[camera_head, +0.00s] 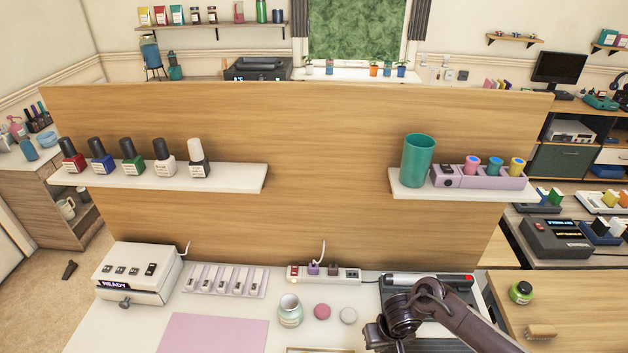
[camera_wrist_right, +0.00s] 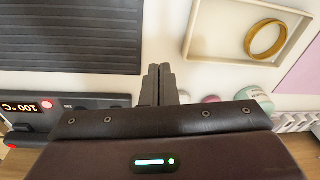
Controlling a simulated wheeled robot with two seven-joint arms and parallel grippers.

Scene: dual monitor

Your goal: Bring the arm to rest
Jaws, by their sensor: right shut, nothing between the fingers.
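My right arm (camera_head: 455,310) comes in from the lower right in the head view and bends over the front right of the white table (camera_head: 375,320). My right gripper (camera_wrist_right: 158,72) shows in the right wrist view with its two dark fingers together and nothing between them. It is above the white tabletop, between a black ridged plate (camera_wrist_right: 70,38) and a shallow tray (camera_wrist_right: 235,50) holding a gold ring (camera_wrist_right: 265,38). In the head view the fingertips cannot be made out. My left gripper is not in view.
A black device (camera_head: 425,283) stands behind my right arm; its display reads 100 °C in the wrist view (camera_wrist_right: 40,105). A jar (camera_head: 290,312), two round lids and a pink mat (camera_head: 213,333) lie to the left. Two shelves (camera_head: 165,178) hang on the wooden panel.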

